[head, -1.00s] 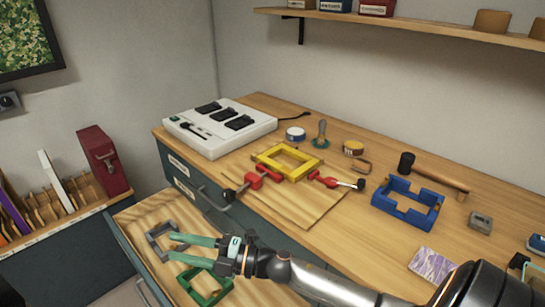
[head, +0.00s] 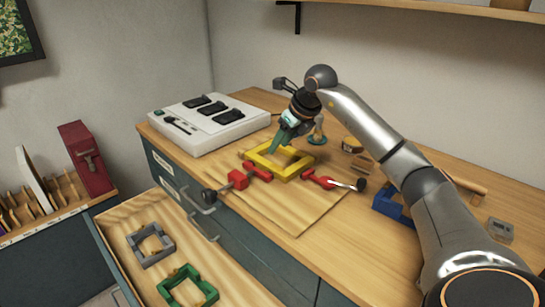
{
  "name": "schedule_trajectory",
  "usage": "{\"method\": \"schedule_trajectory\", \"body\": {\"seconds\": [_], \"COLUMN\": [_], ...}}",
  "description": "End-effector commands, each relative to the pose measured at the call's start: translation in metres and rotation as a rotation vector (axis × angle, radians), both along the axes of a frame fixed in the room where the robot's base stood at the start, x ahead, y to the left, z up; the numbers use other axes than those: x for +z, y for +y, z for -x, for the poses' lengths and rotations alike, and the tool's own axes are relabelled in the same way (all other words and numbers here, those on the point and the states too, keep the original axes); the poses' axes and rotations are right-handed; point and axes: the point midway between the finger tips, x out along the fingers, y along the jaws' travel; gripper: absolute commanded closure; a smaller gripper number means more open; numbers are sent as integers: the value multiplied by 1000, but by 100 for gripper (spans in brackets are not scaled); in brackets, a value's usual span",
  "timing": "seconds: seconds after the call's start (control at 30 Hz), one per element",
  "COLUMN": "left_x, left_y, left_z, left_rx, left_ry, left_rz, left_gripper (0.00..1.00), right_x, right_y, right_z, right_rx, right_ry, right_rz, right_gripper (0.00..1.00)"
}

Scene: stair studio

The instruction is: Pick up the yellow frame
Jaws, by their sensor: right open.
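The yellow frame (head: 292,172) lies flat on a thin wooden board (head: 290,213) on the workbench, with red clamps at its near side. One red clamp (head: 238,180) is at its left front and another red clamp (head: 325,181) at its right front. My right gripper (head: 274,152) points down over the far left part of the frame, its green fingers open. The fingers overlap the frame in the picture, and I cannot tell whether they touch it. My left gripper is not in view.
A white device with black pads (head: 210,124) stands behind left. A blue frame (head: 388,204) is partly hidden behind my right arm. The open drawer holds a grey frame (head: 150,244) and a green frame (head: 187,288). A shelf (head: 440,8) runs above the bench (head: 330,262).

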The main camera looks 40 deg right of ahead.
Motion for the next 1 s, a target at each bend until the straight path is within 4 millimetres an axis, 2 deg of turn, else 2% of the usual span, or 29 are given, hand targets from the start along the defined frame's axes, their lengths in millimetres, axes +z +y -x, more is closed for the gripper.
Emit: {"method": "schedule_trajectory", "body": {"seconds": [0.1, 0.37, 0.63, 0.97, 1.0], "left_x": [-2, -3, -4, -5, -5], "left_y": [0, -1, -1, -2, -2], "left_z": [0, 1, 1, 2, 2], "left_rx": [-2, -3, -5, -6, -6], "left_ry": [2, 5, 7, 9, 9], "left_rz": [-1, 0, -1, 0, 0], "left_gripper": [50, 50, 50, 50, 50], "right_x": [-20, -39, -72, -79, -79], "right_y": [2, 3, 5, 4, 4], "right_z": [-11, -23, -44, -48, -48], "right_rx": [1, 2, 2, 2, 2], "right_ry": [1, 0, 1, -3, -2], "right_rz": [-4, -4, -7, -2, -2], "right_gripper": [52, 52, 52, 52, 56]}}
